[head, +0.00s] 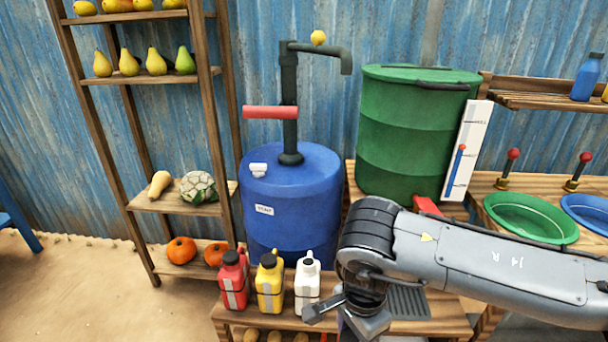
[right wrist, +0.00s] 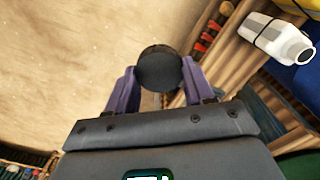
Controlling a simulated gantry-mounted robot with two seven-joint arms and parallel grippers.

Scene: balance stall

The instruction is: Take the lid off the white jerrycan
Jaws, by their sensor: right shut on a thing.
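The white jerrycan (head: 306,288) stands upright at the right end of a row of jerrycans on the low wooden bench. In the right wrist view the white jerrycan (right wrist: 272,38) shows at the upper right, its neck bare with no lid on it. My right gripper (right wrist: 158,88) is shut on a round black lid (right wrist: 160,66), held between its two purple fingers and apart from the jerrycan. In the head view my right arm reaches in from the right to just right of the jerrycan; the lid is not clearly visible there. My left gripper is out of view.
A yellow jerrycan (head: 269,287) and a red jerrycan (head: 233,284), both with black lids, stand left of the white one. A blue drum (head: 292,205) with a pump stands behind them. A green drum (head: 412,140) is behind my right arm. Sandy floor is free at left.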

